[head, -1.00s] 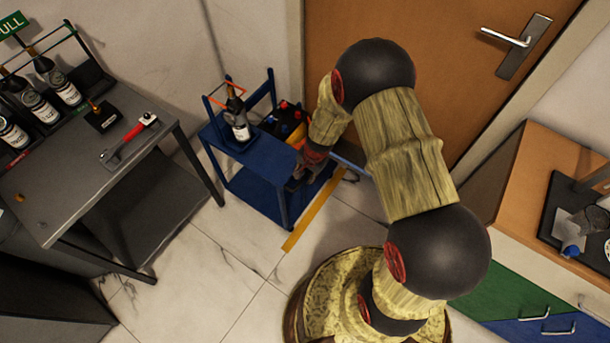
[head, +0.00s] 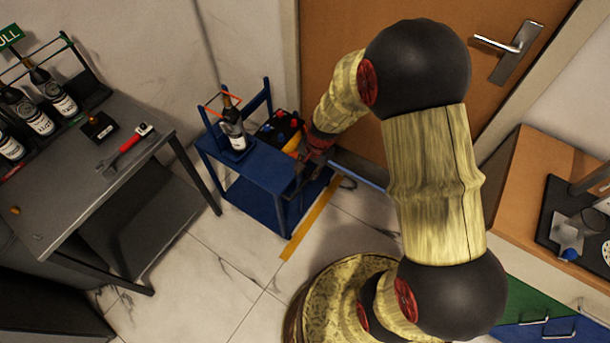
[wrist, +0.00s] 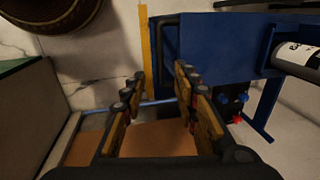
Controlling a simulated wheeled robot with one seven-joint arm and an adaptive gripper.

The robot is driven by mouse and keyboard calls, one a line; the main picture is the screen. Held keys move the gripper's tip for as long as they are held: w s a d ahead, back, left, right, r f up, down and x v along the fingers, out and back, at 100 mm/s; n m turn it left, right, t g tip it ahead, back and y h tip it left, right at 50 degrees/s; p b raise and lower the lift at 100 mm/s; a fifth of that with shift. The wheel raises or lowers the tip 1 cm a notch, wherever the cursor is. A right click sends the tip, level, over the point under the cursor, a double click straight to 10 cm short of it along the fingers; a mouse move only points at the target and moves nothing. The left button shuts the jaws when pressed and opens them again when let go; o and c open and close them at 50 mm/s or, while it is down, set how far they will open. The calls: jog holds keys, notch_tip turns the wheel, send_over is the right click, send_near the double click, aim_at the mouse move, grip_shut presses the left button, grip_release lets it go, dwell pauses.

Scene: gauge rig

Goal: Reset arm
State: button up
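My gripper (head: 308,172) is beside the right end of the blue cart (head: 262,178), partly hidden behind my own wrist in the head view. In the wrist view my gripper (wrist: 160,78) has its two fingers spread with a clear gap and nothing between them. The blue cart (wrist: 225,45) fills the upper right there, close to the right finger. A dark bottle with a white label (head: 235,139) stands upright on the cart, apart from my gripper. The bottle's label also shows at the right of the wrist view (wrist: 298,58).
A grey table (head: 75,200) at left holds bottles in a rack and a red-handled wrench (head: 128,142). A brown door (head: 335,40) is behind the cart. A wooden cabinet (head: 525,175) stands at right. Yellow tape (head: 308,220) and bare tiles (head: 215,270) lie in front.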

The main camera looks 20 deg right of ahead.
jog(key=shift+s+d+r, duration=0.1)
jog(key=shift+r, duration=0.3)
dwell(0.3)
jog(key=s+a+n+g, duration=0.1)
jog(key=s+n+g, duration=0.15)
jog(key=s, duration=0.35)
jog(key=s+r+n+t, duration=0.2)
jog(key=s+r, duration=0.2)
jog(key=r, duration=0.7)
jog(key=s+r+n+t, duration=0.2)
jog(key=s+r, duration=0.3)
jog(key=r, duration=0.6)
jog(key=s+r+n+t+h, duration=0.1)
jog(key=s+r+n, duration=0.3)
jog(key=r, duration=0.8)
jog(key=shift+s+a+t+p, duration=0.3)
jog(key=shift+t+p, duration=0.15)
jog(key=shift+t, duration=0.2)
jog(key=shift+w, duration=0.1)
